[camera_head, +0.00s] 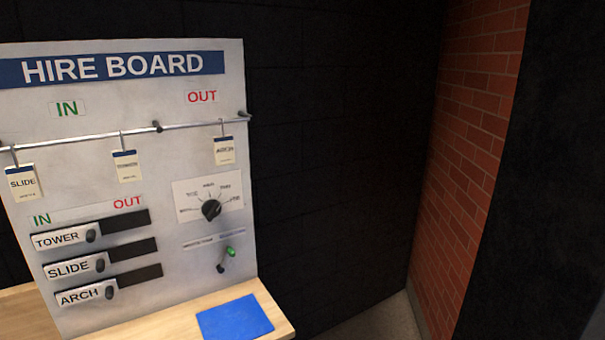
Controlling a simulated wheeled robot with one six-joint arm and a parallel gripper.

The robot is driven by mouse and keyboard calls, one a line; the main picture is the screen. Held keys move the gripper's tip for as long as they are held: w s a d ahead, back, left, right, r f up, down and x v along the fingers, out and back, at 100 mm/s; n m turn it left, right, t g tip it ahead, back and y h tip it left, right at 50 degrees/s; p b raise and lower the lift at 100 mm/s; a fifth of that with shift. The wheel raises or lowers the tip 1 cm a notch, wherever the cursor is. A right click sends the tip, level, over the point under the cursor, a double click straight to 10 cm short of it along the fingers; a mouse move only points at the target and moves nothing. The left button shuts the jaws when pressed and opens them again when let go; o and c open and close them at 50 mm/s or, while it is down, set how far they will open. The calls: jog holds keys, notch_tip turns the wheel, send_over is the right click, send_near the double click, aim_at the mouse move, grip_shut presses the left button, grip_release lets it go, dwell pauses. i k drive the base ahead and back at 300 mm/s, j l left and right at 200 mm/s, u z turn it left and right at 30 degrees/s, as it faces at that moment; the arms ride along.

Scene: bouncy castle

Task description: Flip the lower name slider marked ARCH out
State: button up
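The ARCH name slider (79,297) is the lowest of three sliders on the white hire board (120,83). It is a white plate with a dark knob (110,293) at its right end. It sits at the left of its dark slot, under the green IN label (41,219). The bare part of the slot (141,278) shows to its right, on the side of the red OUT label (127,202). My gripper is not in view.
The TOWER slider (60,240) and SLIDE slider (70,268) are above, also at the left. Tags hang from a rail (190,124). A blue mat (235,317) lies on the wooden ledge (270,304).

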aim_at(107, 289)
jog(key=u, duration=1.7)
